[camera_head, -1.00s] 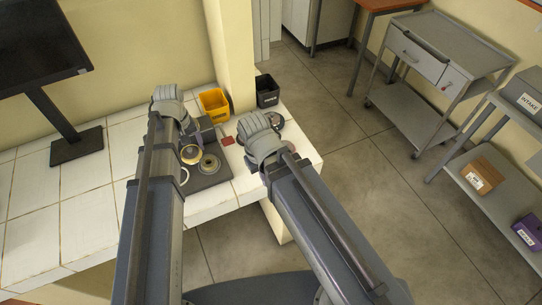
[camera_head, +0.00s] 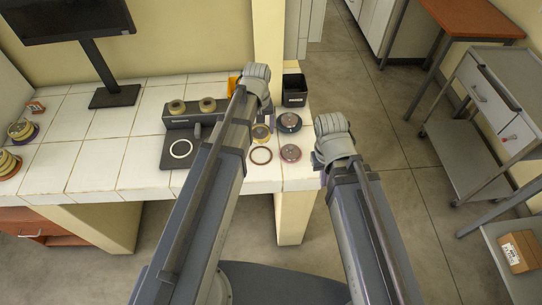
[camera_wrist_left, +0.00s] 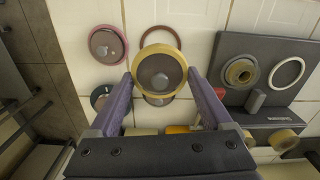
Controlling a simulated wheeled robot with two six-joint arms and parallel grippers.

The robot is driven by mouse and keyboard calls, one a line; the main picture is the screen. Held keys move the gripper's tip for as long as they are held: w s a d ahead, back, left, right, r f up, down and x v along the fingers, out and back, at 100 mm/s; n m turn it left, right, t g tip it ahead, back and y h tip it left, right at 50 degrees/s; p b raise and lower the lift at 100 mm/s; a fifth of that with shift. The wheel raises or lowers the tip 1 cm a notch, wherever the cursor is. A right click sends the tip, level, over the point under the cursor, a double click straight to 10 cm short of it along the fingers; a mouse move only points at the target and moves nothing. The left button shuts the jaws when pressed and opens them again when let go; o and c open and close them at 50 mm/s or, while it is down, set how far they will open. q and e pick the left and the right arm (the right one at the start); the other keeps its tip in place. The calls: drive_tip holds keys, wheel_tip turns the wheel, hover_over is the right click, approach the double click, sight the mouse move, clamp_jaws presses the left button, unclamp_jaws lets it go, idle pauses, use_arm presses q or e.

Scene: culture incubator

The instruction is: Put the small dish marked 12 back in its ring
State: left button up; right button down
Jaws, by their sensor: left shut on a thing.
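My left gripper (camera_wrist_left: 160,76) is shut on a small round dish with a yellow rim and dark centre (camera_wrist_left: 159,72), seen between its purple fingers in the left wrist view. The dish also shows beside my left arm in the head view (camera_head: 261,133). I cannot read any number on it. A brown-pink ring (camera_head: 261,155) lies flat on the white bench, partly covered by the dish in the wrist view (camera_wrist_left: 160,37). A white ring (camera_head: 180,149) lies on a dark board (camera_head: 174,160). My right gripper (camera_head: 325,168) is at the bench's right edge; its jaws are hidden.
Two lidded dishes, one dark (camera_head: 289,122) and one pink-rimmed (camera_head: 291,153), sit right of the brown ring. Tan rolls (camera_head: 208,104) stand at the board's back. A black bin (camera_head: 295,89) stands behind, near a pillar (camera_head: 268,40).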

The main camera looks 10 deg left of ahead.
sight(261, 155)
use_arm(q)
drive_tip(key=shift+f, duration=0.5)
drive_tip(key=shift+a+b, duration=0.15)
drive_tip(key=shift+b, duration=0.15)
wheel_tip(261, 155, down, 10)
drive_tip(key=b, duration=0.9)
drive_tip(key=shift+b, duration=0.35)
drive_tip(key=shift+f, duration=0.15)
drive_tip(key=o, duration=1.2)
drive_tip(key=shift+r, duration=0.2)
